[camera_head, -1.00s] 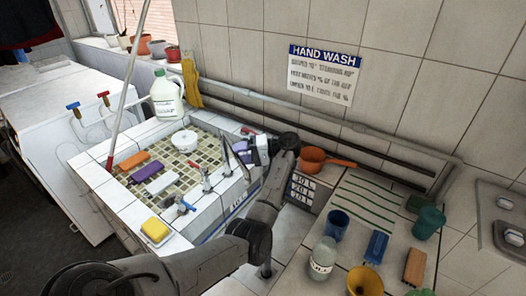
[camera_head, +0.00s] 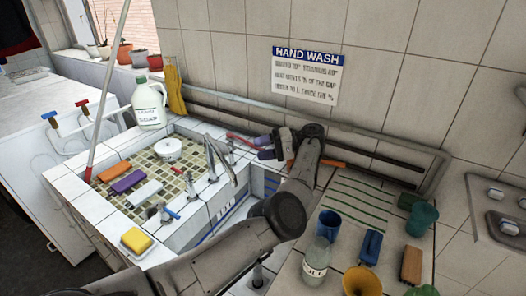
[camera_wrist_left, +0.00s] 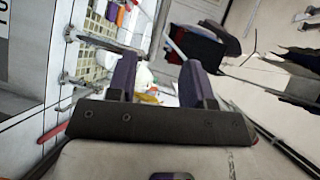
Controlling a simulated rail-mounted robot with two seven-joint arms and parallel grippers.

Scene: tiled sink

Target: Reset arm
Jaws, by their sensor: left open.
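My left arm comes in from the bottom of the head view and reaches over the right basin. My left gripper (camera_head: 262,147) is beyond the basin near the wall, to the right of the grey tap (camera_head: 222,158) and apart from it. In the left wrist view its two purple-padded fingers (camera_wrist_left: 158,80) are spread with nothing held between them. The arm hides most of the orange pan (camera_head: 333,163); only part of the handle shows. My right gripper is not seen.
The tiled basin holds orange, purple and white blocks and a white round pot (camera_head: 168,149). A soap jug (camera_head: 149,103) stands behind. A blue cup (camera_head: 328,224), glass jar (camera_head: 316,258) and yellow funnel (camera_head: 360,281) crowd the right counter. Pipes run along the wall.

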